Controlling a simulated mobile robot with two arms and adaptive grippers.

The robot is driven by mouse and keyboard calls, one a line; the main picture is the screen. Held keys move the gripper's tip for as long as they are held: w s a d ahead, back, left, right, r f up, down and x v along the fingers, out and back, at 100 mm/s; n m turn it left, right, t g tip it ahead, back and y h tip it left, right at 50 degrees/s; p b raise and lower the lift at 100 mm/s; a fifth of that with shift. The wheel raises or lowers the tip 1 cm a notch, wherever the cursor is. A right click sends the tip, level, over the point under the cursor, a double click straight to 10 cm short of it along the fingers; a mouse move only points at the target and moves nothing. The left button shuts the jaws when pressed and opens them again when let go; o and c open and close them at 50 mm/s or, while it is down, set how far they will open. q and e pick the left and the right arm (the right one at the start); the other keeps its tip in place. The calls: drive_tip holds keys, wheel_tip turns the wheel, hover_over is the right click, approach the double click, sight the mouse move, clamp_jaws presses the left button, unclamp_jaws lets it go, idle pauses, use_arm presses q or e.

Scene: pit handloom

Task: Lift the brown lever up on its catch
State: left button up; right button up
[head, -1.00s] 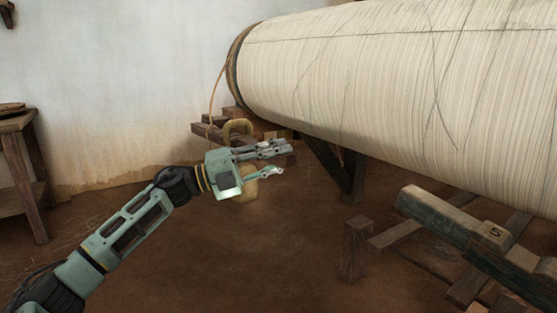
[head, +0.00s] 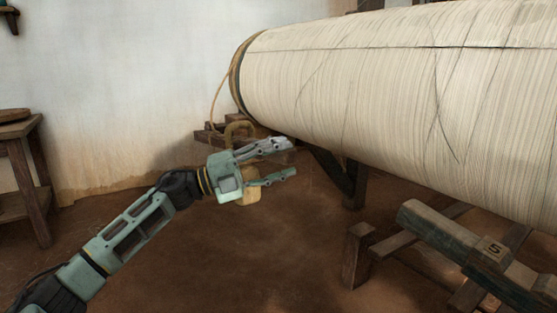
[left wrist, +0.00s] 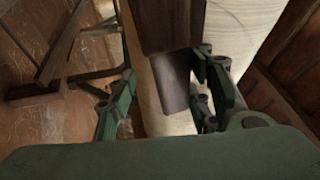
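My left gripper (head: 289,159) reaches in from the left in the head view, below the left end of the big warp roll (head: 370,75). Its two fingers are apart with nothing seen between them there. In the left wrist view, a dark brown wooden piece (left wrist: 165,30) comes down from the top, its lower end between the open fingers and nearer the right one. It looks like the brown lever, but I cannot be sure. Whether a finger touches it is unclear. I cannot make out the lever or its catch surely in the head view. My right gripper is not in view.
Brown wooden blocks (head: 210,136) stand behind my gripper. A tan weight with a handle (head: 248,193) is partly hidden by it. A timber frame marked 5 (head: 440,232) stands at lower right, and a wooden stool (head: 35,180) at left. The floor between is clear.

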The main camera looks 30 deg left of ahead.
use_arm(q)
drive_tip(key=v, duration=1.2)
idle(0.3)
